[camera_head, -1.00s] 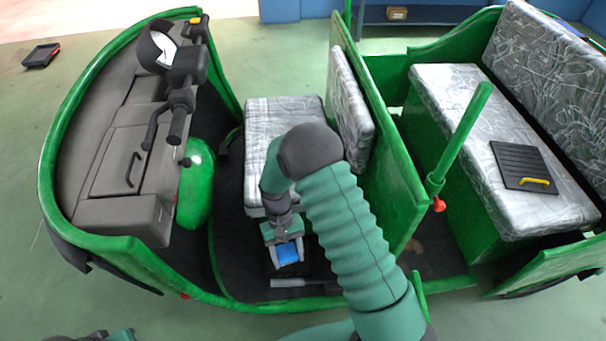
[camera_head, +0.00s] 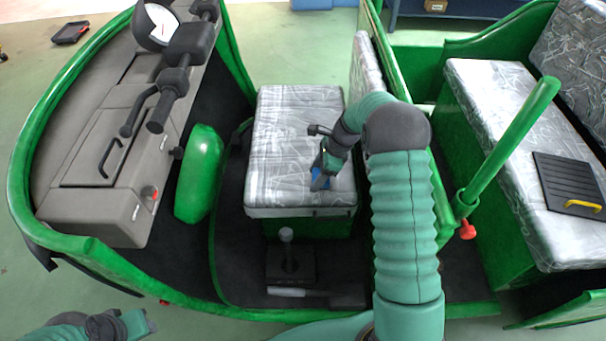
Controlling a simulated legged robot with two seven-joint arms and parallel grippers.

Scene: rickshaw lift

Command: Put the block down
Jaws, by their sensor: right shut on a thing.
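The blue block (camera_head: 319,179) is small and mostly hidden by my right gripper (camera_head: 321,177). That gripper is shut on it, pointing down over the right part of the front seat (camera_head: 285,140), which has a grey-white patterned cushion. Whether the block touches the cushion or hangs just above it, I cannot tell. My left gripper (camera_head: 138,323) is at the bottom left edge, outside the green rickshaw, and its jaws are not clear.
A gear lever (camera_head: 287,250) stands on the dark floor in front of the seat. The handlebar (camera_head: 165,95) and dashboard are at left. A green post (camera_head: 510,140) rises at right, by the rear bench (camera_head: 490,90) with a black panel (camera_head: 570,184). The seat's left half is clear.

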